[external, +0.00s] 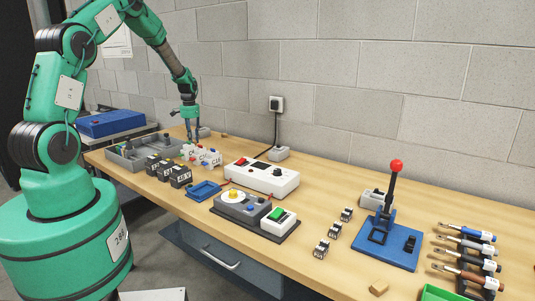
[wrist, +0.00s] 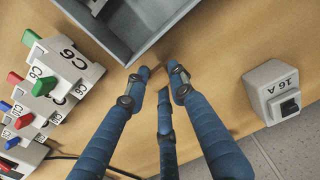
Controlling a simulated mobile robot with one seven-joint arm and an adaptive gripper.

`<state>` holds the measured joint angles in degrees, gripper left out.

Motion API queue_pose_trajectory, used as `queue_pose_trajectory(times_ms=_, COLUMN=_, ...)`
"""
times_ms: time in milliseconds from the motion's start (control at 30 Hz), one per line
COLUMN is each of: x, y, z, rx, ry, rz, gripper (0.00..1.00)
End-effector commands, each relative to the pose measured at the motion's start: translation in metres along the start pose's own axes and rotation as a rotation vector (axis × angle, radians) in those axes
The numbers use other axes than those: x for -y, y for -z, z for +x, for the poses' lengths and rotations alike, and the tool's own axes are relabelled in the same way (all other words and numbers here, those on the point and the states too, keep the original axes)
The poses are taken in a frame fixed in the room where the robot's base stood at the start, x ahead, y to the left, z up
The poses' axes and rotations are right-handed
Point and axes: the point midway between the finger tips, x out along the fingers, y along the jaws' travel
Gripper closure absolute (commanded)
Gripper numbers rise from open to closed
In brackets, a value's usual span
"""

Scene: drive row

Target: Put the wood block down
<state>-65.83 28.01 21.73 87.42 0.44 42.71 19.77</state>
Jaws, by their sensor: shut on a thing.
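My gripper (external: 192,137) is at the far left of the workbench, close above its top near the back edge of the grey tray. In the wrist view its blue fingers (wrist: 159,78) are close together around a small wood-coloured block that hardly stands out from the bench top. I cannot tell whether the held block touches the bench. A small tan block (external: 378,288) lies near the bench's front edge at right, and another small tan piece (external: 224,134) lies near the wall.
The grey divided tray (external: 130,155) is beside my gripper; its corner shows in the wrist view (wrist: 122,50). White C6 modules (wrist: 68,68) stand at left there, and a 16 A box (wrist: 271,92) at right. The bench top (wrist: 215,60) between is bare.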

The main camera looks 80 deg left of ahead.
Motion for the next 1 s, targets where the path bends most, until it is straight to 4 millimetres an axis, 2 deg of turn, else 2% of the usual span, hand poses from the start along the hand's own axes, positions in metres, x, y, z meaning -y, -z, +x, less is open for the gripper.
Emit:
queue_pose_trajectory(times_ms=100, x=0.000, y=-0.001, z=0.016, rx=0.003, ry=-0.001, rz=0.000, gripper=0.86)
queue_pose_trajectory(times_ms=200, x=0.000, y=0.000, z=0.021, rx=0.001, ry=0.000, rz=0.000, gripper=0.86)
queue_pose_trajectory(times_ms=667, x=0.000, y=0.000, z=0.025, rx=0.001, ry=0.000, rz=0.000, gripper=0.86)
queue_pose_trajectory(times_ms=700, x=0.000, y=0.000, z=0.025, rx=0.001, ry=0.000, rz=0.000, gripper=0.70)
queue_pose_trajectory(times_ms=733, x=0.000, y=0.000, z=0.025, rx=0.001, ry=0.000, rz=0.000, gripper=0.68)
queue_pose_trajectory(times_ms=1000, x=0.000, y=0.000, z=0.025, rx=0.001, ry=0.000, rz=0.000, gripper=0.68)
